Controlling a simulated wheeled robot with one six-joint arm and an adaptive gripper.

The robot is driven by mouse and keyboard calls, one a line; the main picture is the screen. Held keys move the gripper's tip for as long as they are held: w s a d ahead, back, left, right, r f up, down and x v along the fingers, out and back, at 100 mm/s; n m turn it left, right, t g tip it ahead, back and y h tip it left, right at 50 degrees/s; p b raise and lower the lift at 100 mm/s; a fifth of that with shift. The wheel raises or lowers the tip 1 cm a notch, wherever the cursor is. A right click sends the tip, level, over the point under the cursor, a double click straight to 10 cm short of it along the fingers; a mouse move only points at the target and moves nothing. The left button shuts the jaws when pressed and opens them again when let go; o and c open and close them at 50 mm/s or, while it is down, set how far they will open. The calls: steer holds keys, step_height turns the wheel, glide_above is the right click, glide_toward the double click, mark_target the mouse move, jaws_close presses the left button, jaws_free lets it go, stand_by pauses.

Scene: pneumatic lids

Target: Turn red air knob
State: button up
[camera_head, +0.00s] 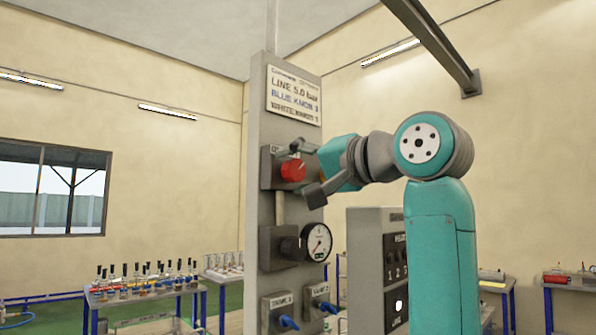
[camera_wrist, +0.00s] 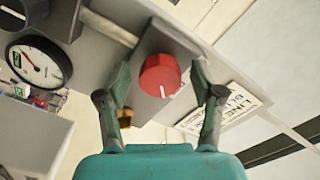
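The red air knob (camera_head: 293,171) sits on a grey box (camera_head: 268,168) on the upright grey panel, below the sign. In the wrist view the red knob (camera_wrist: 160,75) has a white mark on its face and lies between the fingers, a little beyond their tips. My gripper (camera_head: 305,170) is beside the knob in the head view, coming from the right. In the wrist view my gripper (camera_wrist: 160,82) is open, one finger on each side of the knob with gaps, and it appears not to touch it.
A pressure gauge (camera_head: 317,242) is below the knob, with two blue-handled valves (camera_head: 287,322) lower down. A sign (camera_head: 294,95) is above. A grey numbered cabinet (camera_head: 372,270) stands right of the panel. A table with several bottles (camera_head: 143,292) is at left.

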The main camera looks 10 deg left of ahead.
steer(key=c, duration=1.1)
steer(key=shift+o, duration=0.2)
steer(key=shift+n, duration=0.4)
steer(key=n, duration=0.8)
steer(key=shift+n, duration=0.3)
steer(key=n, duration=0.4)
steer(key=shift+w, duration=0.1)
steer(key=shift+d+n, duration=0.1)
steer(key=shift+n, duration=2.1)
